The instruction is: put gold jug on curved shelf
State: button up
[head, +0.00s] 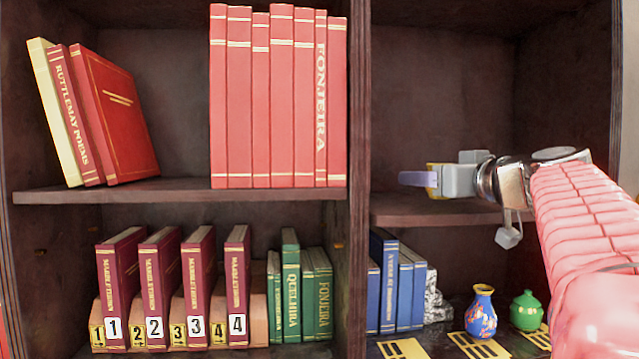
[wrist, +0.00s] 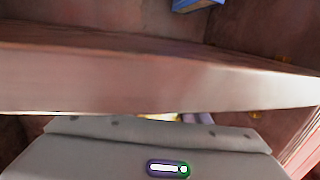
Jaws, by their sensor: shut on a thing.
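My gripper (head: 415,179) is at the right-hand compartment, in front of and just above the middle shelf board (head: 430,214). Its jaws are shut. A small patch of gold-yellow (head: 433,168) shows at the jaws, by a purple finger. I take it for part of the gold jug; its full shape is hidden. In the wrist view a thin gold strip (wrist: 165,117) shows beyond my grey gripper body (wrist: 160,150), under a long board edge (wrist: 160,80). I cannot make out a shelf that is clearly curved.
Below the board stand blue books (head: 388,285), a grey rough object (head: 436,300), a blue painted vase (head: 481,312) and a green lidded pot (head: 525,312). An upright divider (head: 358,180) is to the left. The upper right compartment (head: 440,95) looks empty.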

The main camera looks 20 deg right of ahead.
jog(key=shift+f, duration=0.5)
jog(key=o, duration=1.1)
jog(key=shift+f, duration=0.1)
jog(key=shift+s+a+r, duration=0.15)
jog(key=shift+s, duration=1.85)
jog(key=shift+s+a+r, duration=0.1)
jog(key=shift+s+a, duration=0.1)
jog(key=shift+s, duration=1.8)
jog(key=shift+s+a+r, duration=0.15)
jog(key=shift+s, duration=1.85)
jog(key=shift+r, duration=0.1)
